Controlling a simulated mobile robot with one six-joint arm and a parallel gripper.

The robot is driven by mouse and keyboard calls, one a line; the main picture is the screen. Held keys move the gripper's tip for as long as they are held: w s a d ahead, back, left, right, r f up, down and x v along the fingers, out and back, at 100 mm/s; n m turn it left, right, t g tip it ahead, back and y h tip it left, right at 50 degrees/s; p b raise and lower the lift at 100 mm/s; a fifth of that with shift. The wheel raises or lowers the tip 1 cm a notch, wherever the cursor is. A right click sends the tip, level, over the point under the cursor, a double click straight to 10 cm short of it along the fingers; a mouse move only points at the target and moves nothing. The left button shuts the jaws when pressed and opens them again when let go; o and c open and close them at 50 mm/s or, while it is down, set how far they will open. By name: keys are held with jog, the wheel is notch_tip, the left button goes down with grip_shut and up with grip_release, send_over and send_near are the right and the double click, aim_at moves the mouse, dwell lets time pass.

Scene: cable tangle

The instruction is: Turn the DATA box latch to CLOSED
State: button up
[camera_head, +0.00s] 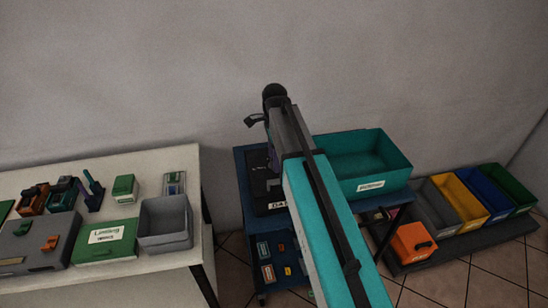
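A dark box (262,188) sits on a blue cart left of my arm. Its white label starts with "DA"; my arm covers the rest of the label and the box's right part. No latch or latch position can be made out on it. My arm reaches up from the bottom right across the middle of the view. My gripper (254,121) is at its far end, dark against the wall, and appears above the dark box in the picture. It is too small and dark to tell whether it is open or shut.
A teal bin (362,172) stands right of my arm. The blue cart's lower shelf (278,255) holds small parts. Grey, yellow, blue and green bins (458,200) and an orange box (412,243) stand farther right. A white table (170,262) with boxes is at left.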

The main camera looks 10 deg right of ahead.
jog(key=c, duration=1.1)
jog(key=shift+o, duration=0.3)
jog(key=shift+n, duration=0.4)
jog(key=n, duration=0.8)
jog(key=shift+n+p, duration=0.3)
jog(key=shift+p, duration=0.05)
jog(key=n, duration=0.4)
jog(key=shift+n, duration=2.3)
